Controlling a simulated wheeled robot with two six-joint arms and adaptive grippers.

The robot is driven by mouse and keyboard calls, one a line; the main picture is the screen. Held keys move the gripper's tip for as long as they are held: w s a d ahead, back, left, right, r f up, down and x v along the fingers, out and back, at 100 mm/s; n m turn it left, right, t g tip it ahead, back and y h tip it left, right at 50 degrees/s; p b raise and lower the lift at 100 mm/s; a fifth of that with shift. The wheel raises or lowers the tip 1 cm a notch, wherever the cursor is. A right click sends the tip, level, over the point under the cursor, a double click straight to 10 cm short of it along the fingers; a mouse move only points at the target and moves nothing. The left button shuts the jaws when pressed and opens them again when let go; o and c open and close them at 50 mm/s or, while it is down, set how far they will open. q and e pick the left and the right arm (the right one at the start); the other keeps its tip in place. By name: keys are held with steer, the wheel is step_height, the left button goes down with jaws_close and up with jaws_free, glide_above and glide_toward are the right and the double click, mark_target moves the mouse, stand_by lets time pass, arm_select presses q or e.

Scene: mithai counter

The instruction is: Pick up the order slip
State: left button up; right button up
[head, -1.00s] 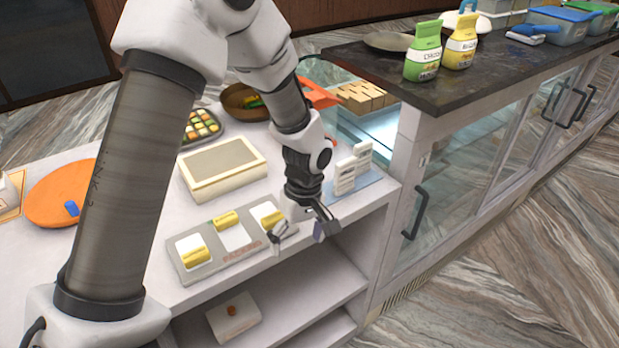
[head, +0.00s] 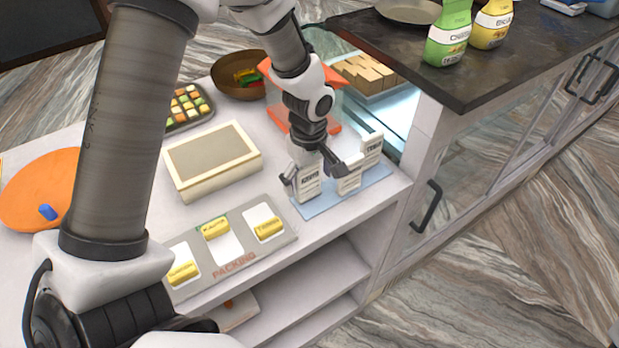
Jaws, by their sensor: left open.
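No thing here is plainly marked as the order slip, and I cannot tell which one it is. Several white upright pieces with dark print stand on a pale blue mat (head: 322,207) near the counter's right end: a left one (head: 308,188), a middle one (head: 349,183) and a right one (head: 372,146). My left gripper (head: 318,174) points down over the mat with its fingers apart, around or just in front of the left white piece. I cannot tell whether it touches. My right gripper is out of view.
A grey packing tray (head: 232,262) with white cards and yellow packets lies left of the mat. A cream box (head: 213,163), a sweets tray (head: 187,106), a brown bowl (head: 238,75) and an orange board (head: 38,190) stand farther back or left. A dark raised counter (head: 400,60) borders the right.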

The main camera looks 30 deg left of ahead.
arm_select(q)
steer(key=shift+s+d+r, duration=0.1)
steer(key=shift+s+r, duration=0.1)
steer(key=shift+s, duration=0.05)
steer(key=shift+c, duration=1)
steer(key=shift+s+d+r, duration=0.1)
steer(key=shift+s+r, duration=0.05)
steer(key=shift+s, duration=0.05)
steer(key=c, duration=0.6)
steer(key=shift+c, duration=1.2)
steer(key=shift+w, duration=0.15)
steer(key=shift+c, duration=0.3)
